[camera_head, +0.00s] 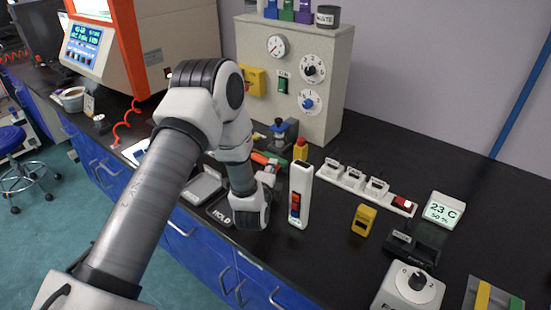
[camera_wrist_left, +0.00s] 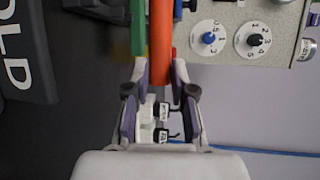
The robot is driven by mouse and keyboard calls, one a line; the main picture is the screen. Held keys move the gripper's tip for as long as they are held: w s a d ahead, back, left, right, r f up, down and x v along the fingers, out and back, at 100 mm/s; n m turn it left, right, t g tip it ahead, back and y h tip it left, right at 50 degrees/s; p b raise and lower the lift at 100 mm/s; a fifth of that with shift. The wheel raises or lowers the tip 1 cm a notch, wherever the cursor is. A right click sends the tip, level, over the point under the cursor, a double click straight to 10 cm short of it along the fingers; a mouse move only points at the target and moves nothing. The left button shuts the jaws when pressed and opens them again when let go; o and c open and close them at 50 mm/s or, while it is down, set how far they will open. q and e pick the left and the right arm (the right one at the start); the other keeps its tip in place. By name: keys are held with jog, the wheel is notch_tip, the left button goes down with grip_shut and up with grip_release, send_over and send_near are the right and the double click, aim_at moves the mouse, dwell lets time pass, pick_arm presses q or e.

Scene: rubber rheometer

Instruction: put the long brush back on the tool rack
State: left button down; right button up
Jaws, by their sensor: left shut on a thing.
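My left gripper (camera_head: 268,174) is low over the black bench, in front of the grey gauge panel. It also shows in the left wrist view (camera_wrist_left: 161,76), with its fingers closed around a long orange-red handle (camera_wrist_left: 161,40), which I take to be the long brush. In the head view only a short orange-red piece (camera_head: 263,159) shows beside the fingers; the arm hides much of it. A green bar (camera_wrist_left: 137,28) lies alongside the handle; I cannot tell whether it is part of the same thing. The brush's bristles and the tool rack cannot be made out. My right gripper is not in view.
A white upright device (camera_head: 300,195) stands just right of the gripper. A HOLD tray (camera_head: 221,211) lies at the bench's front edge. The gauge panel (camera_head: 318,108) stands behind. A switch strip (camera_head: 365,187) and yellow meter (camera_head: 363,220) lie right. Some bench is bare at back right.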

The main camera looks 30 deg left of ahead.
pick_arm(q)
jog(key=shift+w+a+f, duration=0.1)
jog(key=shift+w, duration=0.15)
jog(key=shift+s+d+r, duration=0.3)
jog(key=shift+s+r, duration=0.4)
jog(key=shift+s, duration=0.1)
jog(key=shift+w+f+p, duration=0.1)
jog(key=shift+w+p, duration=0.05)
jog(key=shift+p, duration=0.15)
notch_tip(320, 180, down, 5)
jog(key=b, duration=0.3)
jog(key=shift+w+a+f+b, duration=0.15)
jog(key=shift+f+b, duration=0.2)
jog(key=shift+f, duration=0.2)
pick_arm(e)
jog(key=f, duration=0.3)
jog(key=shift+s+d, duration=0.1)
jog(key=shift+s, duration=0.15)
pick_arm(q)
jog(key=shift+r, duration=0.1)
jog(key=shift+c, duration=1.9)
grip_release()
jog(key=shift+s, duration=0.2)
jog(key=shift+c, duration=0.2)
